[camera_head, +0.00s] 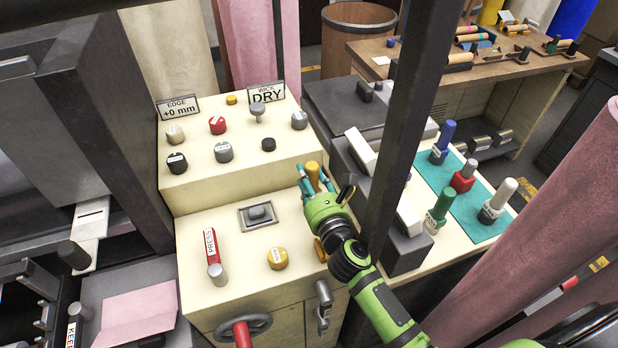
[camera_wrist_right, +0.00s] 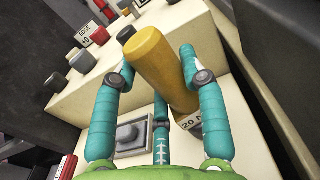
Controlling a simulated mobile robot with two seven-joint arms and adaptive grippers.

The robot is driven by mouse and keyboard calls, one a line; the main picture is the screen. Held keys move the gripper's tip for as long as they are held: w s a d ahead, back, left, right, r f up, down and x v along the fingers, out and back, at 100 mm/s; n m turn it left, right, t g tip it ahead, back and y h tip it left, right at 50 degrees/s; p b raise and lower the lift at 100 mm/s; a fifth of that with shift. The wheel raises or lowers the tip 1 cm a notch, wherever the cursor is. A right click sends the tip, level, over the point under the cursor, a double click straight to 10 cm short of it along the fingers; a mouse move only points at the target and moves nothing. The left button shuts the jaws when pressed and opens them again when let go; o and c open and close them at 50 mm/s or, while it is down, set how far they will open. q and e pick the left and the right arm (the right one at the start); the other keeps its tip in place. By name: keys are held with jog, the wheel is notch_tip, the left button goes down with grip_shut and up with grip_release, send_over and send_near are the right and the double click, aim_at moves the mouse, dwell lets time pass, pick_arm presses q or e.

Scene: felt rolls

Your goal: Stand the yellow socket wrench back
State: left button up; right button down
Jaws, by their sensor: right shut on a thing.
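The yellow socket wrench (camera_head: 313,172) is a thick yellow cylinder between the fingers of my right gripper (camera_head: 314,182). In the right wrist view the wrench (camera_wrist_right: 160,62) lies tilted across between the teal fingers (camera_wrist_right: 160,85), with a white label reading "20 N" near its lower end. The right gripper is shut on it, over the right side of the cream console. The wrench's lower end is partly hidden. Blue (camera_head: 443,140), red (camera_head: 464,174), green (camera_head: 440,205) and white (camera_head: 500,195) handled tools stand at the teal mat (camera_head: 465,208) on the right. My left gripper is out of view.
The cream console (camera_head: 200,240) carries several knobs, a red press lever (camera_head: 214,255), a yellow knob (camera_head: 277,258) and a square-plated switch (camera_head: 258,215). A dark post (camera_head: 400,130) stands between the console and the mat. A pink felt roll (camera_head: 540,220) leans at the right.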

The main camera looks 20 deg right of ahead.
jog(key=shift+f+b, duration=0.45)
jog(key=c, duration=0.6)
grip_release()
jog(key=shift+c, duration=1.1)
jog(key=s, duration=1.2)
jog(key=shift+d, duration=0.25)
